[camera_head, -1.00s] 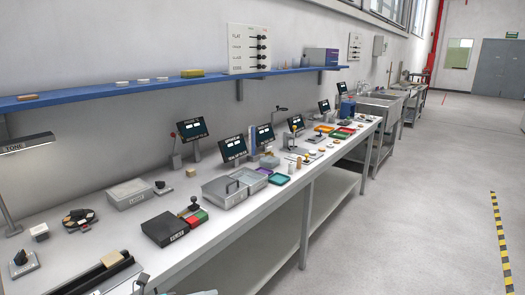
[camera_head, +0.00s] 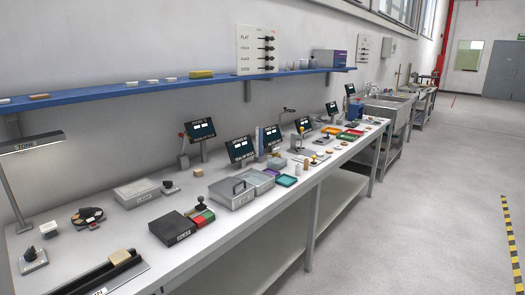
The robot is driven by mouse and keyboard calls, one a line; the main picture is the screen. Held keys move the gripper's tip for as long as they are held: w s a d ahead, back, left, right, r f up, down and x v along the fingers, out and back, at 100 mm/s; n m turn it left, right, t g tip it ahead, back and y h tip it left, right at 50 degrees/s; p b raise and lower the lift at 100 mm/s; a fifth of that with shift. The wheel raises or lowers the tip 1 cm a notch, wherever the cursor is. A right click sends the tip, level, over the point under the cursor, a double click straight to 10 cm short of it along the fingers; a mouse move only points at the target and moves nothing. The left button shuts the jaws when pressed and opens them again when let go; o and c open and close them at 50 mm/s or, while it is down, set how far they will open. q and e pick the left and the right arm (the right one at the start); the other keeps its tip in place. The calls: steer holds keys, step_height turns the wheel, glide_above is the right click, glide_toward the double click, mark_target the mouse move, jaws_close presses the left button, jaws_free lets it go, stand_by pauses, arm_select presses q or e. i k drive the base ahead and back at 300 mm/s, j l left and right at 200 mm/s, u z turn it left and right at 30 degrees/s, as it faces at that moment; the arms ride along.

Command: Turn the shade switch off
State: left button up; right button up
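No label in view reads clearly as the shade switch. A white wall panel (camera_head: 257,50) above the blue shelf carries several dark knobs with small labels; the top label looks like "FLAT", and the others are too small to read surely. A small dark-knobbed switch (camera_head: 32,256) stands on a light plate at the near left of the bench. I cannot tell which of these is the shade switch, or its setting. Neither of my grippers is in view.
A long white bench (camera_head: 225,225) runs away to the right, crowded with trays, boxes and small screens. A lamp (camera_head: 32,142) stands at the near left. A blue shelf (camera_head: 110,92) runs above the bench. The grey floor (camera_head: 430,220) on the right is clear.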

mark_target(30, 256)
steer(key=u, duration=1.7)
steer(key=i+l, duration=0.55)
steer(key=i+l+z, duration=0.05)
steer(key=i, duration=0.05)
